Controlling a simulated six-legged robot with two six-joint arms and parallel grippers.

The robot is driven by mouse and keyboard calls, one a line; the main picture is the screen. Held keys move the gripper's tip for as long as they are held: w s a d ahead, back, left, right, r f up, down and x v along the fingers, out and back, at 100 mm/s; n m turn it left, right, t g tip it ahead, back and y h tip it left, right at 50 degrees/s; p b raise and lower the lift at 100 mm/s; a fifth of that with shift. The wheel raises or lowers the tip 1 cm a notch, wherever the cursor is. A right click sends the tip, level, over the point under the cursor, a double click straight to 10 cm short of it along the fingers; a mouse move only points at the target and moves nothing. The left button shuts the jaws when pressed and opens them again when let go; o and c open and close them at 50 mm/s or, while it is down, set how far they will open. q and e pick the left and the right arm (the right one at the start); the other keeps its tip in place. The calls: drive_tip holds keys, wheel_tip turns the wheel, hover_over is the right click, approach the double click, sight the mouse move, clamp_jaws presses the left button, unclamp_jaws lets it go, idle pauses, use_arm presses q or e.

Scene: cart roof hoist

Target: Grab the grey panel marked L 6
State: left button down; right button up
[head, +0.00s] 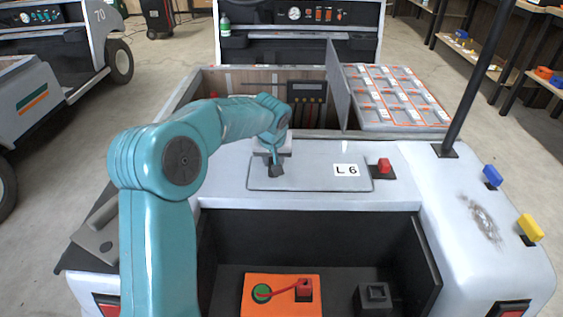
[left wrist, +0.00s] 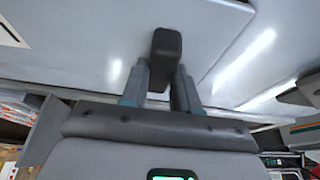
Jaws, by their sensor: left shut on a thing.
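The grey panel (head: 312,179) marked L 6 lies flat in the cart's light top in the head view, with its white label (head: 346,170) at the right end. It also shows in the left wrist view (left wrist: 90,45). A dark knob (left wrist: 166,42) stands up from the panel. My left gripper (head: 275,167) is over the panel's left part. In the left wrist view its two fingers (left wrist: 162,75) are closed on the knob from both sides. The panel looks seated, with no clear gap around it. My right gripper is not in view.
A red switch (head: 384,165) sits right of the panel. Behind is an open bin with a raised lid (head: 338,85) and a parts tray (head: 395,97). A dark post (head: 480,80) rises at right. In front is a recess with an orange plate (head: 281,295).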

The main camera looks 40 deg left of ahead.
use_arm(q)
wheel_tip(320, 180, up, 20)
drive_tip(key=p, duration=0.7)
drive_tip(key=shift+f, duration=0.2)
